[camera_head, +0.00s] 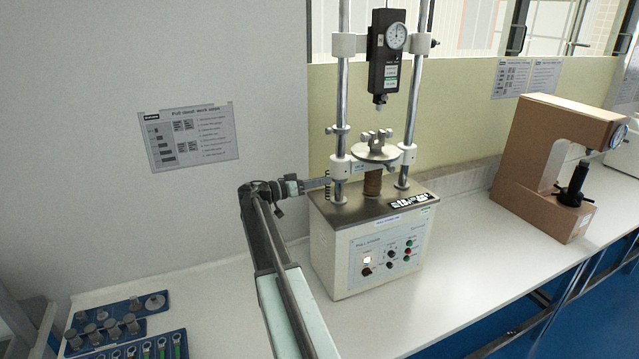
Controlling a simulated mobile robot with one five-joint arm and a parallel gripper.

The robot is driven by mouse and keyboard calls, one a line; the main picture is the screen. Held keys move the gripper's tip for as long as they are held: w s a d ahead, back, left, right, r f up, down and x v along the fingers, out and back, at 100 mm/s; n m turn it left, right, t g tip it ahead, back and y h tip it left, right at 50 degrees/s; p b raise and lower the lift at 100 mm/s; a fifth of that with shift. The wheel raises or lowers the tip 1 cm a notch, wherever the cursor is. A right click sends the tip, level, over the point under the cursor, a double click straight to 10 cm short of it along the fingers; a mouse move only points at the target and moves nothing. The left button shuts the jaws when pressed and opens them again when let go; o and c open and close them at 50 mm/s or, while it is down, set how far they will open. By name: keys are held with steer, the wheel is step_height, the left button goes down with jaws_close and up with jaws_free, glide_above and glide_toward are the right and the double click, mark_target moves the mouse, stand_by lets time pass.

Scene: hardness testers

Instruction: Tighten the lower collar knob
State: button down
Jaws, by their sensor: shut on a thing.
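The pull tester (375,250) is a white box with a steel top and two upright chrome columns. My arm reaches in from the lower left, and my gripper (326,184) is beside the foot of the left column (342,85). The jaws are shut on the lower collar knob at the column's left side. The knob is mostly hidden by the jaws, so how far it is turned cannot be seen. A white collar (340,166) sits on the column just above, joined to the round plate (376,154).
A force gauge (387,50) hangs between the columns. A small clamp (338,130) sits higher on the left column. A brown hardness tester (545,150) stands to the right. Blue trays (105,335) of parts lie at lower left. The white bench (400,320) in front is clear.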

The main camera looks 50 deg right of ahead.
steer(key=shift+w+r+m, duration=0.1)
steer(key=shift+m, duration=0.6)
steer(key=c, duration=1.3)
jaws_free()
steer(key=v, duration=0.7)
steer(key=shift+a, duration=0.35)
steer(key=shift+w, duration=0.1)
